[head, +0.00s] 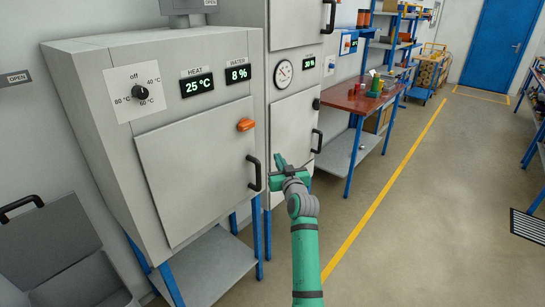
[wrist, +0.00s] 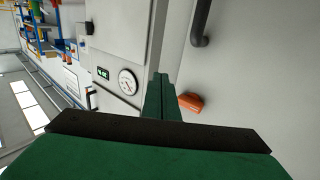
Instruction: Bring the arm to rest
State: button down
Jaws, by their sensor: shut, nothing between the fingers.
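My green arm reaches up from the bottom of the head view, with my gripper (head: 279,164) in front of the right side of the grey oven cabinet (head: 190,160). In the wrist view the two green fingers of my gripper (wrist: 161,80) lie together, with nothing between them. The fingers point towards the machine fronts and appear apart from them. The cabinet's door is shut, with a black handle (head: 254,173) just left of my gripper and an orange latch (head: 246,124) above. The orange latch (wrist: 190,102) also shows in the wrist view, right of the fingers.
A second cabinet with a round gauge (head: 283,74) stands just behind. A red-topped workbench (head: 350,98) holds small items further back. An open grey bin (head: 45,245) is at lower left. The floor (head: 430,210) to the right is clear, with a yellow line.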

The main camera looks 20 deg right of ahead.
jog(key=shift+s+d, duration=0.7)
jog(key=shift+s, duration=0.2)
jog(key=shift+a, duration=0.1)
